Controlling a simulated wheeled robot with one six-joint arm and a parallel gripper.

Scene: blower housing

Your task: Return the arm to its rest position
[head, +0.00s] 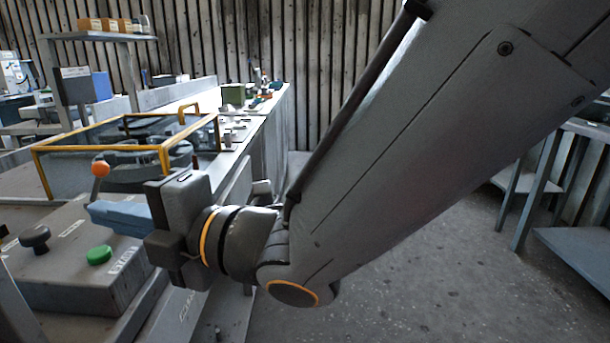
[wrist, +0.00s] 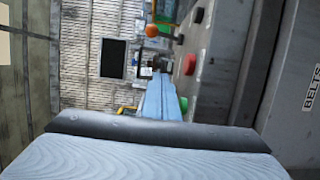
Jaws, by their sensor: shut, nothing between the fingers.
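My arm reaches from the upper right of the head view down to the left, and its wrist hangs low at centre left. My gripper (head: 96,212) has blue fingers pointing left, above the grey control box. In the wrist view my gripper (wrist: 158,82) shows its two blue fingers together with nothing between them. It appears apart from the box and from the orange ball lever (head: 100,168) near it.
The grey control box (head: 75,275) carries a green button (head: 99,255) and a black knob (head: 34,237). A yellow-framed clear guard (head: 165,150) stands behind my gripper. A long bench (head: 262,108) runs back. Floor (head: 420,290) is open at right, before a blue-grey table (head: 575,250).

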